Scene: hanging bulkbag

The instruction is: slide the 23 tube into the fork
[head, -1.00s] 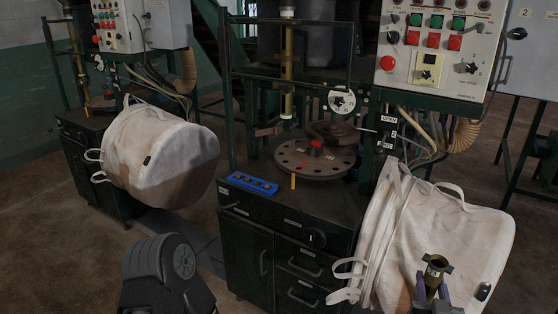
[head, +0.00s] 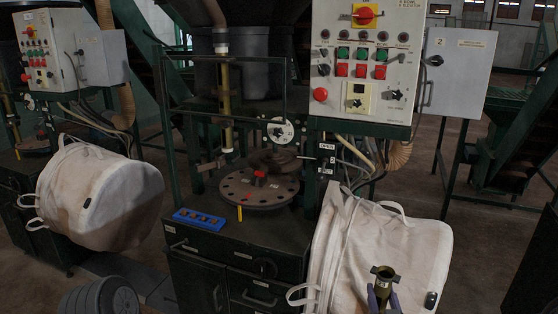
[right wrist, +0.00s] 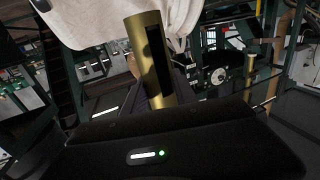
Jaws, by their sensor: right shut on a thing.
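My right gripper (head: 383,296) is low in the head view, in front of the white bag at the right. It is shut on a brass tube (head: 383,273), held about upright with a dark, flanged open top. The tube (right wrist: 150,62) also shows in the right wrist view, tilted slightly, with a long dark slot in its side. No number is readable on it. I cannot clearly make out the fork; a small bracket (head: 211,164) sits beside the foot of the upright brass column (head: 226,105) on the machine. The tube is well apart from it. My left gripper is out of view.
A round dark plate (head: 258,190) with holes lies on the green cabinet (head: 235,245), with a blue tray (head: 199,219) at its front left. White bags hang at the left (head: 100,200) and right (head: 400,240). A control box (head: 368,65) stands above.

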